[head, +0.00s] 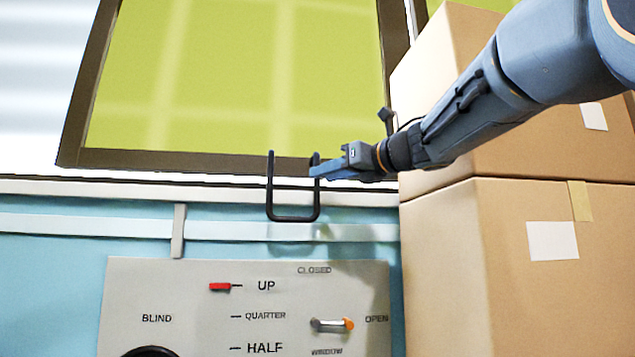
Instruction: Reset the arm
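My arm comes in from the upper right of the head view. My gripper (318,170) points left, its blue fingertips overlapping the right upright of a black U-shaped handle (292,218) at the window's lower edge. The fingers are seen edge-on, so I cannot tell whether they are open or shut, or whether they touch the handle.
A grey panel (180,290) below has a red slider (220,287) beside UP and an orange-tipped lever (332,324) pointing towards OPEN. Stacked cardboard boxes (440,260) stand close on the right, partly behind my arm. The dark-framed window (230,80) fills the upper middle.

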